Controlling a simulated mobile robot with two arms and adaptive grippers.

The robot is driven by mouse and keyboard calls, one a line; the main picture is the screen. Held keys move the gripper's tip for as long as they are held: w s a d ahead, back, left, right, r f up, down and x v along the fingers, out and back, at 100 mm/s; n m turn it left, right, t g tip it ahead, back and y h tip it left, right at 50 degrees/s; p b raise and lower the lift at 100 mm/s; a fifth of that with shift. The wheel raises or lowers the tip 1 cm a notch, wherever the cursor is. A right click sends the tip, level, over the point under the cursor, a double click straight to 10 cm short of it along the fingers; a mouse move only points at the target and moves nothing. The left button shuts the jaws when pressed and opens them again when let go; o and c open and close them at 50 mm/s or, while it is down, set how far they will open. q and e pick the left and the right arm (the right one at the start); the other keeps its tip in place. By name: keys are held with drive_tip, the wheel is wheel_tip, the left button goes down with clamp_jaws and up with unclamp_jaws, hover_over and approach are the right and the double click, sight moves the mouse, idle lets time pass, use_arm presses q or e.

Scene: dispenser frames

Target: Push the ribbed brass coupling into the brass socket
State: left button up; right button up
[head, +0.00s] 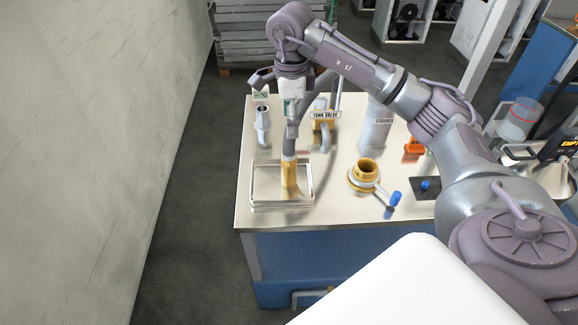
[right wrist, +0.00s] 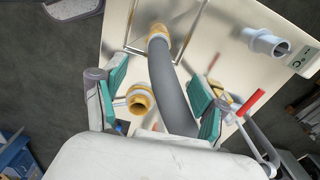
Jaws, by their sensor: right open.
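The ribbed brass coupling (head: 289,173) is on the end of a grey hose (head: 306,150), upright over a shallow metal tray (head: 254,196); whether it touches the tray floor is unclear. It also shows in the right wrist view (right wrist: 158,32). The brass socket (head: 366,168) stands on the tabletop to the right of the tray, its mouth open and empty; the right wrist view shows it too (right wrist: 140,100). My right gripper (head: 290,100) is open above the coupling. In the right wrist view the hose runs between its parted teal pads. My left gripper is out of view.
A blue-handled lever (head: 394,200) sits beside the socket. Behind the tray are a grey fitting (head: 262,125), a yellow valve labelled TANK VALVE (head: 322,126) and a grey cylinder (head: 375,130). An orange item (head: 413,148) lies farther right.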

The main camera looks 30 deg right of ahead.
sight(289, 161)
wheel_tip(289, 161, down, 8)
drive_tip(key=shift+r+p, duration=0.1)
drive_tip(key=shift+p, duration=0.7)
drive_tip(key=f+p, duration=0.1)
drive_tip(key=f, duration=0.2)
drive_tip(key=f+p, duration=0.1)
drive_tip(key=f, duration=0.1)
drive_tip(key=shift+s+a+p, duration=0.1)
drive_tip(key=shift+a+p, duration=0.2)
drive_tip(key=shift+p, duration=0.05)
drive_tip(key=shift+f, duration=0.25)
drive_tip(key=shift+r, duration=0.1)
clamp_jaws()
